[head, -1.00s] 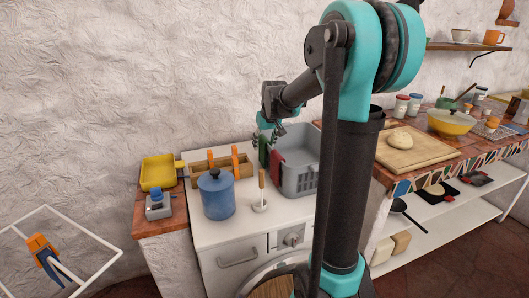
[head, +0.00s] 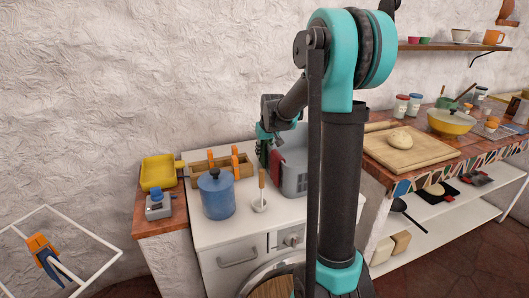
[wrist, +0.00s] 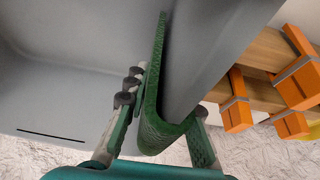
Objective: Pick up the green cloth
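The green cloth (wrist: 152,128) hangs folded over the rim of the grey basket (wrist: 75,85), with a flap on each side of the wall. In the head view the cloth (head: 264,152) is a small dark green patch at the basket's left end, partly hidden by my gripper (head: 267,138). In the wrist view my gripper (wrist: 165,112) straddles the cloth and rim, one finger on each side. The left finger is very close to the cloth; contact is unclear. The right finger is partly hidden, and the fingers look apart.
A red cloth (head: 275,163) hangs over the basket close by.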

